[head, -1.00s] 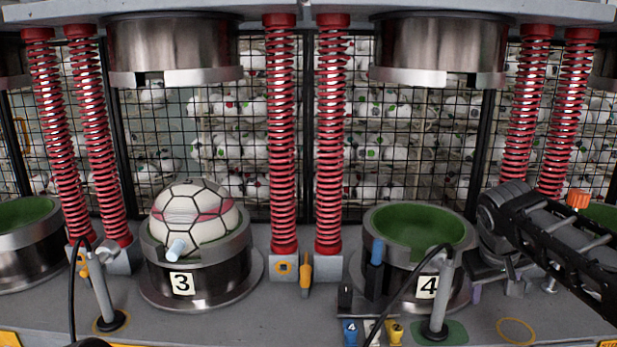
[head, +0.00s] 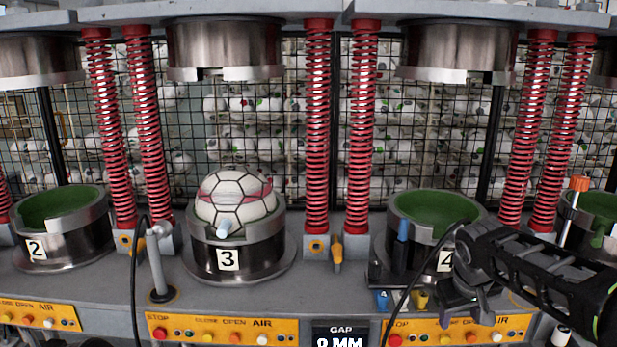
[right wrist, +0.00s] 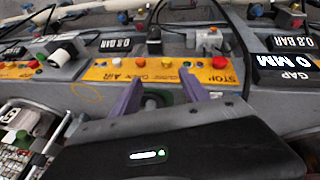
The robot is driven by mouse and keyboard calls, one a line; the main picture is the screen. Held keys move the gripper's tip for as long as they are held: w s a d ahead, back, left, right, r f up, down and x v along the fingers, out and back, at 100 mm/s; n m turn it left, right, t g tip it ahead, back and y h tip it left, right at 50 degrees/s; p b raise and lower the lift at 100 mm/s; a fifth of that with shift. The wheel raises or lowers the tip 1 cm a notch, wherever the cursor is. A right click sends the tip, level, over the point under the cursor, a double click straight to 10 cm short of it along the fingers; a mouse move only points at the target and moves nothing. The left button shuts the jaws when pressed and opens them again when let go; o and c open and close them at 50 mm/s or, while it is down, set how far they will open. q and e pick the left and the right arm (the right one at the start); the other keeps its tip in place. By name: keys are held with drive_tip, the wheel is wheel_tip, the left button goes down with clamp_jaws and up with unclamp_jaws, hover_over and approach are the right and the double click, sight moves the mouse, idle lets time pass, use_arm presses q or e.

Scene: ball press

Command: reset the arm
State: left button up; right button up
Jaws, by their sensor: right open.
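My right arm comes in from the right in the head view, and its gripper (head: 470,306) is in front of station 4 (head: 437,210), partly covering the number plate. In the right wrist view the gripper (right wrist: 160,90) shows two purple fingers spread apart with nothing between them. The fingers are over the grey ledge near the orange button panel (right wrist: 125,69). My left gripper is not in view.
A white ball with black lines and a red band (head: 236,203) sits in cup 3 (head: 262,253). Cup 2 (head: 66,238) and cup 4 look empty, green inside. Red springs (head: 317,130) stand between stations. Steel upper dies (head: 225,50) hang above. A black cable (head: 411,287) curves beside my right gripper.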

drive_tip(key=s+a+f+g+y, duration=0.1)
drive_tip(key=s+a+f+y, duration=0.1)
drive_tip(key=a+f, duration=0.5)
drive_tip(key=s+a+f+y, duration=0.1)
drive_tip(key=s+a+f, duration=0.15)
drive_tip(key=f, duration=0.75)
drive_tip(key=s+a+f+g+y, duration=0.1)
drive_tip(key=s+a+f+y, duration=0.1)
drive_tip(key=a+f, duration=0.55)
drive_tip(key=s+a+f+m, duration=0.1)
drive_tip(key=s+a+f, duration=0.2)
drive_tip(key=s+f, duration=0.5)
drive_tip(key=s+a+f+m+g+y, duration=0.1)
drive_tip(key=s+a+f+m, duration=0.1)
drive_tip(key=s+f, duration=0.7)
drive_tip(key=s+a, duration=0.1)
drive_tip(key=s, duration=0.5)
drive_tip(key=shift+s+a+g, duration=0.15)
drive_tip(key=shift+a+g, duration=0.05)
drive_tip(key=shift+g, duration=0.1)
drive_tip(key=shift+c, duration=0.2)
